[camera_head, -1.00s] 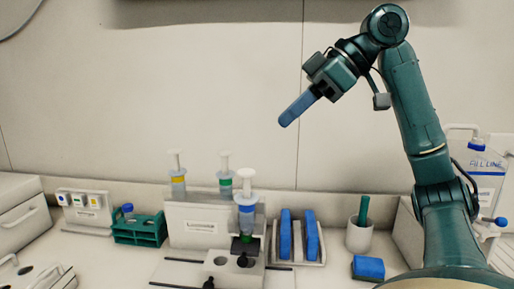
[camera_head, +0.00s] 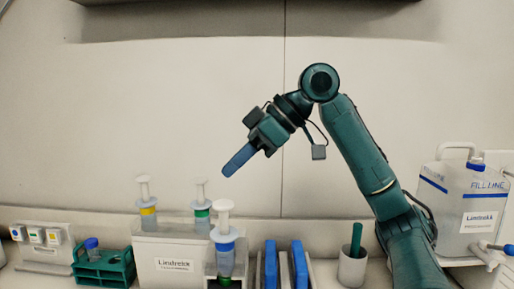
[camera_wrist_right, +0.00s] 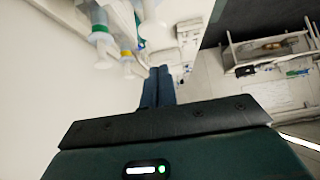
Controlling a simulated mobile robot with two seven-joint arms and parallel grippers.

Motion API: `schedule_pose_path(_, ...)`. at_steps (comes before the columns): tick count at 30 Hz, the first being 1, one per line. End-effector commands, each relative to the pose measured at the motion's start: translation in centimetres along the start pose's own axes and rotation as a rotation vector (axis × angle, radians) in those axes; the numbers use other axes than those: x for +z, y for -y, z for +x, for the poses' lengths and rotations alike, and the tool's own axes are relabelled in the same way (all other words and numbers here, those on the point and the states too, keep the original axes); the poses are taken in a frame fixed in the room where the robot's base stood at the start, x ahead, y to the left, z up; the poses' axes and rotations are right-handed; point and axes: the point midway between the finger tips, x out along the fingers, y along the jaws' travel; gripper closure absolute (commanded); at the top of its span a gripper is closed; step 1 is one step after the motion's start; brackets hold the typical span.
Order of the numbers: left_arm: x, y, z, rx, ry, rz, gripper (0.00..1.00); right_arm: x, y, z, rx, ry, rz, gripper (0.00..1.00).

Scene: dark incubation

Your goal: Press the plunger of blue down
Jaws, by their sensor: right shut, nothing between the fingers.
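The blue syringe (camera_head: 226,258) stands upright in a holder at the front of the syringe group, with its white plunger (camera_head: 223,210) raised. My right gripper (camera_head: 229,169) is shut and empty, with its blue fingers pointing down and left. In the head view its tips show just above the plunger top, apart from it; the depth between them is hard to tell. The shut fingers also show in the right wrist view (camera_wrist_right: 158,85), with syringes at the top left there. My left gripper is not in view.
A yellow-banded syringe (camera_head: 148,213) and a green-banded syringe (camera_head: 202,216) stand in a white rack (camera_head: 172,262) behind. A green tube rack (camera_head: 104,268) is at left.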

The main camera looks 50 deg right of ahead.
Motion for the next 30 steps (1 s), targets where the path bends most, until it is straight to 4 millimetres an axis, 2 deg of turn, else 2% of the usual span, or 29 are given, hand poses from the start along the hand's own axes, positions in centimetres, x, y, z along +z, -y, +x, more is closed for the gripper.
schedule_pose_path(2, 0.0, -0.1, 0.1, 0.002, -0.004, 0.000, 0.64, 0.1, 0.1, 1.8, -0.004, 0.002, -0.002, 1.00)
schedule_pose_path(3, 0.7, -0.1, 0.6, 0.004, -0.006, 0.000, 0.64, 1.1, 0.0, 2.5, -0.002, 0.003, 0.001, 1.00)
schedule_pose_path(6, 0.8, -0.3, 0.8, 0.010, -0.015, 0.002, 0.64, 2.0, 0.0, 3.3, -0.002, 0.003, 0.001, 1.00)
schedule_pose_path(12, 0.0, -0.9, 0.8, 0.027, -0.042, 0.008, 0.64, 2.8, 0.0, 4.1, 0.000, 0.000, -0.001, 1.00)
schedule_pose_path(23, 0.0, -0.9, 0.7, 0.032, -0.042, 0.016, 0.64, 2.8, 0.0, 4.1, 0.000, 0.000, -0.001, 1.00)
schedule_pose_path(30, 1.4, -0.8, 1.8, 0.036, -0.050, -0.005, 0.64, 4.5, 0.0, 5.8, -0.001, 0.002, 0.000, 1.00)
